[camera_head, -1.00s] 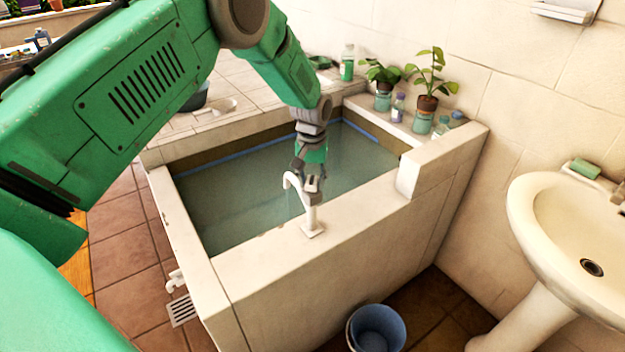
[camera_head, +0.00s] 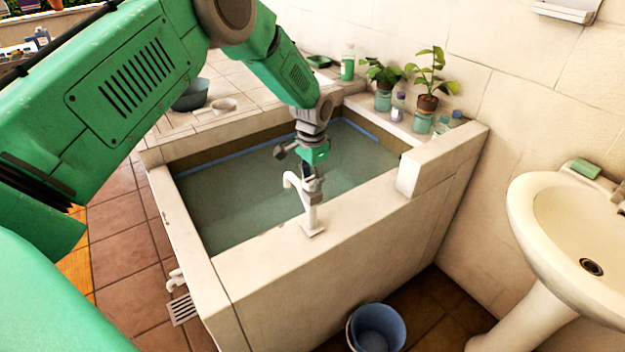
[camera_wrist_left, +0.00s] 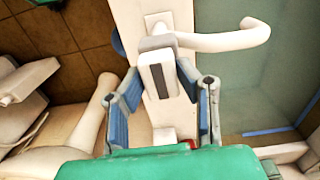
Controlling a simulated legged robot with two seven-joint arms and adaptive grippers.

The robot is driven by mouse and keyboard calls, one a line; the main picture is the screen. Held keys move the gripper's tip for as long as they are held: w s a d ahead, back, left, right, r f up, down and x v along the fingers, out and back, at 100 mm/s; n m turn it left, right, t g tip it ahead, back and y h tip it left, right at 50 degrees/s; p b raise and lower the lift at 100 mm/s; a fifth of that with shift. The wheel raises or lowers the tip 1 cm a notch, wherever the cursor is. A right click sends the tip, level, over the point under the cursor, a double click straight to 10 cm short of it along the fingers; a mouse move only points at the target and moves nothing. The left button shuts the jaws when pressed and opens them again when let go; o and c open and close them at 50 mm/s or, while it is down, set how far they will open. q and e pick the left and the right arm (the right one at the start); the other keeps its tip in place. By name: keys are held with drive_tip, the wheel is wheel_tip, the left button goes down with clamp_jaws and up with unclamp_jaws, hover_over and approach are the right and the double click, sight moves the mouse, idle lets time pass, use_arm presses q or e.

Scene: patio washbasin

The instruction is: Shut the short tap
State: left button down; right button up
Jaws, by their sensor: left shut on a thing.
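A white tap (camera_head: 310,212) with a curved spout stands on the front rim of the water-filled basin, its spout turned toward the water. My left gripper (camera_head: 312,178) is directly at the top of this tap, partly behind it in the head view. In the left wrist view, the gripper (camera_wrist_left: 160,82) has its blue-padded fingers either side of the tap's pale lever (camera_wrist_left: 158,76), which has a dark stripe, and it is shut on that lever. The tap's spout (camera_wrist_left: 225,40) points right there. Whether water runs from it is unclear. My right gripper is not in view.
The stone basin (camera_head: 265,262) has a raised block at its right. A small white outlet (camera_head: 175,278) sits low on its left side. A blue bucket (camera_head: 377,328) stands on the floor in front. Potted plants (camera_head: 427,102) and bottles line the back right. A white sink (camera_head: 535,215) is at right.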

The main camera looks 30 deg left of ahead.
sight(313, 178)
use_arm(q)
drive_tip(key=shift+w+r, duration=0.2)
drive_tip(key=shift+w, duration=0.1)
drive_tip(key=c, duration=1.5)
unclamp_jaws()
drive_tip(key=o, duration=0.3)
drive_tip(key=shift+f, duration=0.15)
drive_tip(key=shift+s, duration=0.1)
wheel_tip(313, 178, up, 12)
drive_tip(key=shift+f, duration=0.1)
